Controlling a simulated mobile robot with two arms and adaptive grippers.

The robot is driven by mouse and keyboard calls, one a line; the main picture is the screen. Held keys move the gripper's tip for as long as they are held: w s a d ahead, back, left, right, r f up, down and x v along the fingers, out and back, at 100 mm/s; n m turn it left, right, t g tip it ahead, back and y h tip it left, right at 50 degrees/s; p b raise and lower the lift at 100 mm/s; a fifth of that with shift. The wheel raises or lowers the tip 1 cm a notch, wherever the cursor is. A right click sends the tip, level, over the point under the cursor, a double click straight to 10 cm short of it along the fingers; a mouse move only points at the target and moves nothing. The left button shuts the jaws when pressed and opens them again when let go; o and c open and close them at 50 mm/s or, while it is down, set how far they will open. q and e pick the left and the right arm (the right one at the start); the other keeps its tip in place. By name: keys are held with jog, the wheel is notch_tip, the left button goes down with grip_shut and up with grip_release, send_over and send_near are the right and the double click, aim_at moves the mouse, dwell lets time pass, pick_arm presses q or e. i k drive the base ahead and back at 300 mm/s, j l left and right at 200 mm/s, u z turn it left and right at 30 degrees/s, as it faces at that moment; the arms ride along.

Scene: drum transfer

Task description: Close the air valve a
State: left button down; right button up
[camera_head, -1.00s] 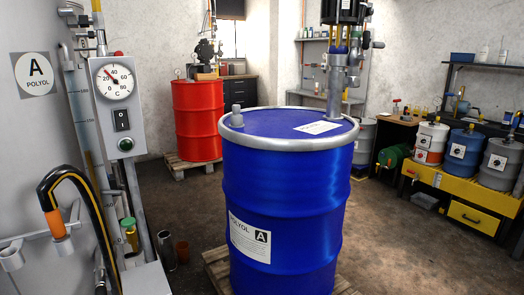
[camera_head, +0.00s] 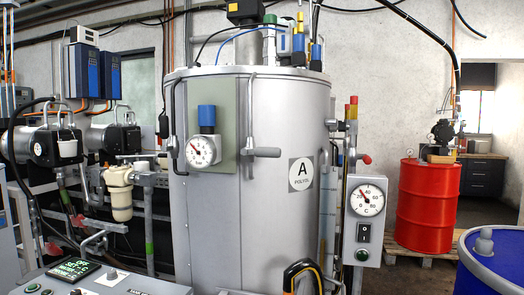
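The large grey tank (camera_head: 215,240) marked "A POLYOL" stands in the middle of the head view. On its front panel is a round gauge (camera_head: 202,152) with a blue cylindrical part (camera_head: 207,117) above it. A grey lever handle (camera_head: 262,152) sticks out sideways to the right of the gauge. Thin pipes with red and yellow ends (camera_head: 351,110) and a red knob (camera_head: 366,159) show at the tank's right edge. No label tells which of these is air valve a. Neither of my grippers is in view.
A control console (camera_head: 100,283) with a lit display is at the lower left. Pumps and pipes fill the left side. A gauge box (camera_head: 364,225) stands right of the tank. A red drum (camera_head: 427,205) and the blue drum (camera_head: 488,265) are at the right.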

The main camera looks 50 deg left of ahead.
aim_at(164, 121)
jog(key=k+u, duration=0.2)
jog(key=u, duration=1.85)
